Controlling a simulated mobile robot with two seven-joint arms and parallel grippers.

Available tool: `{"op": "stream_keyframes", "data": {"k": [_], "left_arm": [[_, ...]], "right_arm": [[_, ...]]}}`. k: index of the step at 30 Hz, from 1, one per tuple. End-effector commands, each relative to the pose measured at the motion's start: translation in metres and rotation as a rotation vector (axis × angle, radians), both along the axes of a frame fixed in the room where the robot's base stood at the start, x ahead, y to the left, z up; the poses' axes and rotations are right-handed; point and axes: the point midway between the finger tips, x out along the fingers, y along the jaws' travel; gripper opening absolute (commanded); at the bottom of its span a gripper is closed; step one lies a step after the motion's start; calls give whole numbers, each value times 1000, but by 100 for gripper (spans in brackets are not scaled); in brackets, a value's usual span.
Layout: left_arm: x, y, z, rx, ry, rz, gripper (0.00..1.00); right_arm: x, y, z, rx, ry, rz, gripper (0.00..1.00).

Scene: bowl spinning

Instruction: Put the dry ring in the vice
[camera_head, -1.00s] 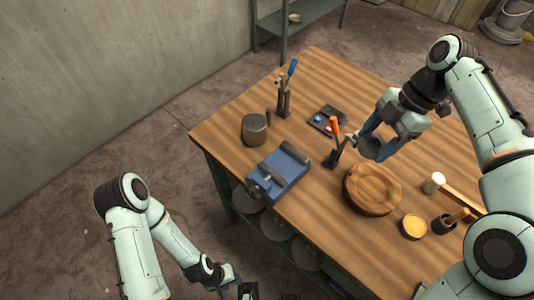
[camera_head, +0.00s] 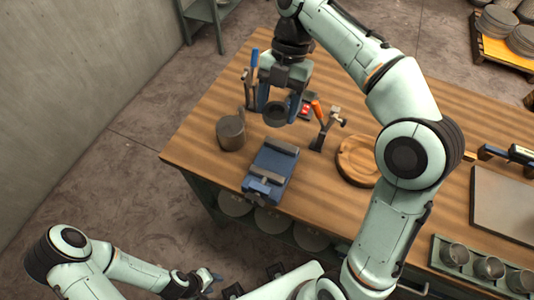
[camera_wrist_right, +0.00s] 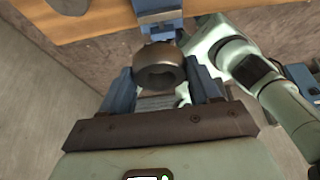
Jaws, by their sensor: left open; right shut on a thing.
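The dark grey ring (camera_head: 276,113) is held between the blue fingers of my right gripper (camera_head: 279,108), above the table and just beyond the vice. In the right wrist view the ring (camera_wrist_right: 159,68) sits between the fingertips of the right gripper (camera_wrist_right: 162,78). The blue vice (camera_head: 271,170) stands near the table's front edge, with grey jaws on top. It shows partly in the right wrist view (camera_wrist_right: 160,18), past the ring. My left gripper (camera_head: 222,285) is low at the bottom, off the table, open and small in view.
A grey-brown cylindrical pot (camera_head: 231,132) is left of the vice. A blue-handled clamp (camera_head: 252,78) and an orange-handled clamp (camera_head: 321,126) stand upright nearby. A round wooden dish (camera_head: 356,162) is to the right. A tray with several cups (camera_head: 489,268) lies far right.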

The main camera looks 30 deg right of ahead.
Motion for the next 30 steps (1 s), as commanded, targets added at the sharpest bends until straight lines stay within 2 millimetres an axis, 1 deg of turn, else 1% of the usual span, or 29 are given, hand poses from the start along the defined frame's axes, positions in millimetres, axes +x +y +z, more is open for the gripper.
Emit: {"op": "stream_keyframes", "data": {"k": [1, 9, 12, 15, 18, 23, 27, 30], "left_arm": [[-5, 0, -7, 0, 6, 0, 43], [-18, 0, -29, 0, 20, 0, 43], [-20, 0, -35, 0, 23, 0, 43], [-22, 0, -38, 0, 25, 0, 43], [-22, 0, -39, 0, 26, 0, 43], [-23, 0, -41, 0, 26, 0, 43], [-24, 0, -44, -1, 28, 0, 43], [-25, 0, -46, 0, 28, 0, 43]], "right_arm": [[-2, -1, -14, -1, 7, -1, 18], [-2, -1, -87, -1, 8, -3, 18], [-2, -1, -112, -1, 7, -2, 18], [-1, -1, -131, -1, 5, -3, 18], [-1, -1, -143, -1, 2, -2, 18], [-1, -1, -154, -1, 2, -2, 18], [-1, -1, -177, -1, 6, -2, 18], [-1, -1, -188, -1, 4, -3, 18]]}}
